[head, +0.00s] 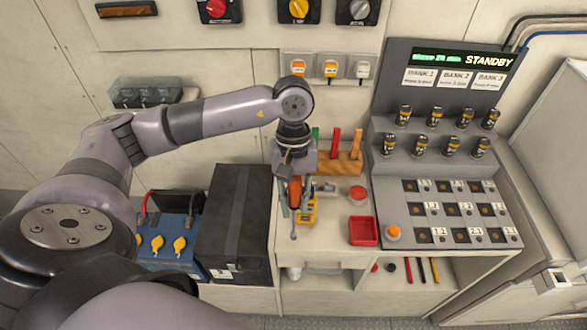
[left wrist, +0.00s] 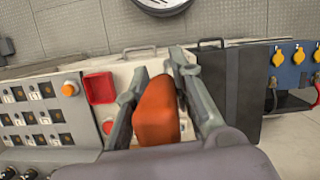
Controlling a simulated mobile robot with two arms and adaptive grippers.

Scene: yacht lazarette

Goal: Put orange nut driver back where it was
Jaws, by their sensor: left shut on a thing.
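The orange nut driver (head: 295,190) is held by its handle in my left gripper (head: 294,188), with its thin shaft pointing down over the left side of the white counter. In the left wrist view its orange handle (left wrist: 157,112) sits between the two fingers of the left gripper (left wrist: 156,95). A wooden tool rack (head: 338,166) stands behind the gripper at the back of the counter, holding a green, a red and an orange handle. The arm hides the rack's left part. My right gripper is not in view.
A yellow tool (head: 307,210) lies close to the held driver. A red tray (head: 363,231) and a red round button (head: 357,193) are on the counter to the right. The sloped console (head: 440,200) stands farther right. A black case (head: 236,215) is left of the counter.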

